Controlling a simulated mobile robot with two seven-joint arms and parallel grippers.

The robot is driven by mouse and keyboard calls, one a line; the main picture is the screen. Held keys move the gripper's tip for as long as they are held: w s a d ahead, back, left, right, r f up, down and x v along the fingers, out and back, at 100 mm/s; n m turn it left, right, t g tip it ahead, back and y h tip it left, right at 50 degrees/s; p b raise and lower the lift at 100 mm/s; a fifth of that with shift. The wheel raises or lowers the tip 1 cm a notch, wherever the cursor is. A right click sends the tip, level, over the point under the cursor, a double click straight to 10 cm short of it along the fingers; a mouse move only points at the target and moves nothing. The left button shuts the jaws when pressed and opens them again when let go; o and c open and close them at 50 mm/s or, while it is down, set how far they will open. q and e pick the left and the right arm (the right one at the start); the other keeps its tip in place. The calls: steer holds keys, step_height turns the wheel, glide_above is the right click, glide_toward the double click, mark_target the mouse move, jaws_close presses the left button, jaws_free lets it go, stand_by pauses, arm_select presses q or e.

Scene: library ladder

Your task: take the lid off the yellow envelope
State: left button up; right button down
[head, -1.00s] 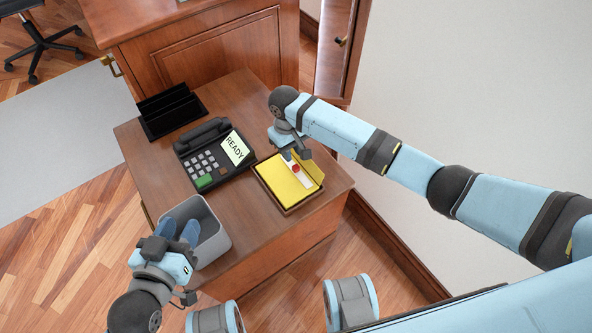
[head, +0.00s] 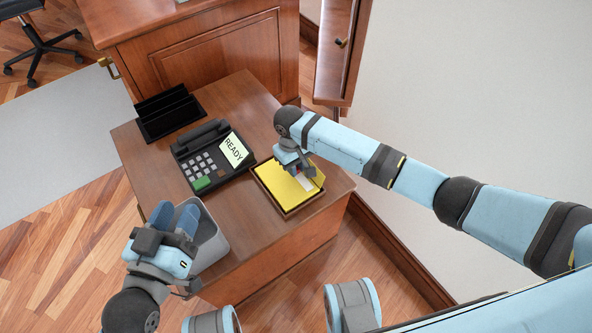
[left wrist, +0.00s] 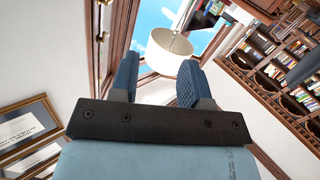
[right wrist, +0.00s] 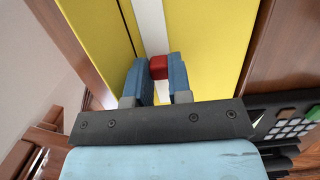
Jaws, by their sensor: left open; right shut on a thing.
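The yellow envelope (head: 275,182) lies in a shallow wooden tray near the right end of the desk. Its right part stands up at a tilt like a flap. A white strip (right wrist: 150,20) runs along it, with a small red knob (right wrist: 158,67) on it. My right gripper (head: 297,168) is over the envelope. In the right wrist view, its blue fingers (right wrist: 158,78) are shut on the red knob. I cannot tell whether the strip is lifted. My left gripper (head: 175,217) is open and empty, fingers pointing up, near the grey bin.
A desk phone (head: 198,163) reading READY stands left of the envelope. A black organizer (head: 170,112) is behind it. A grey bin (head: 214,243) is at the desk's front left. A wooden cabinet (head: 217,60) stands behind, and a white wall is to the right.

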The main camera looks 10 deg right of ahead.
steer(key=shift+r, duration=0.45)
arm_select(q)
steer(key=s+a+f+g+y+p, duration=0.2)
steer(key=a+f+g+y+p, duration=0.1)
steer(key=f+p, duration=0.3)
steer(key=shift+s+a+f+g, duration=0.3)
steer(key=shift+a+f+g, duration=0.2)
steer(key=shift+f, duration=0.1)
arm_select(e)
step_height(320, 180, up, 19)
steer(key=shift+a, duration=0.1)
